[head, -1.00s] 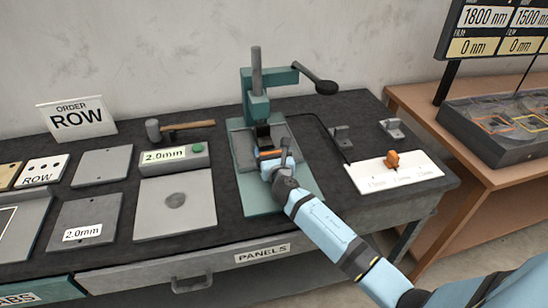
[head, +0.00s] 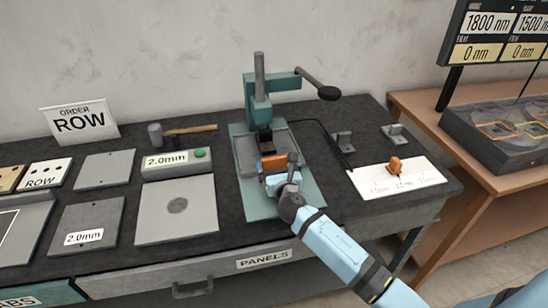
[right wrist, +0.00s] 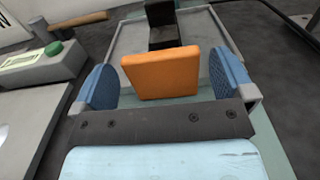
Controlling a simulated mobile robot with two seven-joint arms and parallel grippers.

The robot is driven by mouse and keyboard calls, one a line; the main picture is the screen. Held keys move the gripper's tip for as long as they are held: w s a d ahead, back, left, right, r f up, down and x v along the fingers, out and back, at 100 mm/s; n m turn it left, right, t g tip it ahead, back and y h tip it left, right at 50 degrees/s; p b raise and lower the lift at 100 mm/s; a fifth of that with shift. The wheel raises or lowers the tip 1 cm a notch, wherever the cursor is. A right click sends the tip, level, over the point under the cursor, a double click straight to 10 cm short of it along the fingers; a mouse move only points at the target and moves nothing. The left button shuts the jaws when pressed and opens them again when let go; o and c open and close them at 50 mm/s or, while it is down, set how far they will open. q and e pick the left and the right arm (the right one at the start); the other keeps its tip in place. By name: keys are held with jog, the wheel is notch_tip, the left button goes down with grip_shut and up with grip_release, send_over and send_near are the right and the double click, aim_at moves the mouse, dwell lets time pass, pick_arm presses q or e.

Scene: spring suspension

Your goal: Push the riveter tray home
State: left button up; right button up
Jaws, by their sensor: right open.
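The riveter (head: 258,110) is a teal press with a grey column and a black-knobbed lever, on a teal base plate. Its grey tray (head: 246,155) lies on the base under the black press head. An orange block-like handle (head: 273,162) stands at the tray's front edge. My right gripper (head: 281,174) is at the front of the tray. In the right wrist view its blue finger pads are apart, one on each side of the orange handle (right wrist: 160,73), with gaps to both. Whether the tray is fully in cannot be told. My left gripper is not in view.
Left of the riveter are a green-buttoned 2.0mm box (head: 180,161), a hammer (head: 185,130) and flat grey plates (head: 177,212). Right of it are small brackets (head: 343,141) and a white card (head: 420,178) with an orange piece. The PANELS drawer (head: 200,270) is below.

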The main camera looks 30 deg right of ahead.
jog(key=v, duration=0.8)
jog(key=shift+s, duration=0.15)
jog(key=shift+s+a+r, duration=0.1)
jog(key=shift+s, duration=0.35)
